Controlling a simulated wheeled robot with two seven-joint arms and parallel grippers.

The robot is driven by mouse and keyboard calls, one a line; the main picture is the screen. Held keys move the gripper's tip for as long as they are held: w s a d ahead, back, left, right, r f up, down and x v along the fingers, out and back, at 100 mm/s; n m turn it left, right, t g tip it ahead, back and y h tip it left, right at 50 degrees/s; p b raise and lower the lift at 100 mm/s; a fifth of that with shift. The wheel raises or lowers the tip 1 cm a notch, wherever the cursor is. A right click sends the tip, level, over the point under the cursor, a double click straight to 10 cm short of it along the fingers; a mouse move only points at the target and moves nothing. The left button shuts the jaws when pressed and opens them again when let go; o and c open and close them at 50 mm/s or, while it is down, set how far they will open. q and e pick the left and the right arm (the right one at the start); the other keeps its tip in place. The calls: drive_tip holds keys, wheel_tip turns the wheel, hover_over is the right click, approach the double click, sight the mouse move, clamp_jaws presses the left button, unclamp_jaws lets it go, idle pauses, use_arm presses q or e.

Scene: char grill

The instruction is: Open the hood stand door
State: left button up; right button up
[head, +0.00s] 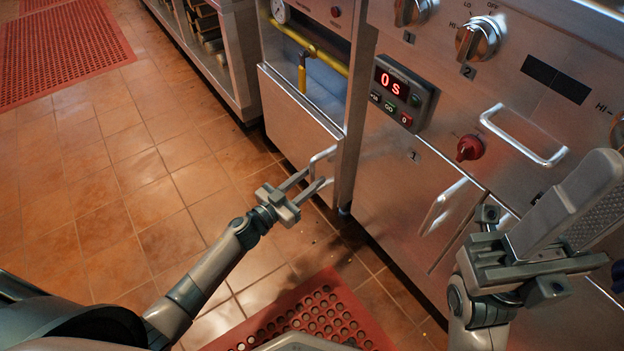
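The hood stand door is most likely the plain steel door (293,118) low on the narrow cabinet at upper centre, below an opening with a yellow pipe. Its bar handle (322,158) is at its right edge. I cannot tell whether the door is fully closed. My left gripper (317,179) is open, its two fingers pointing at the handle. The fingertips are just below the handle, and I cannot tell if they touch it. My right gripper (588,185) is close to the camera at right, apart from this door. The gap between its fingers is unclear.
The grill front at right has knobs (478,40), a timer reading 0s (403,92), a red valve knob (469,148) and handles (525,138). A steel shelf rack (232,55) stands at left. A red mat (300,322) lies in front.

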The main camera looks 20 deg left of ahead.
use_arm(q)
drive_tip(key=shift+w+d, duration=0.25)
drive_tip(key=shift+w, duration=0.25)
clamp_jaws()
drive_tip(key=shift+s+a, duration=0.1)
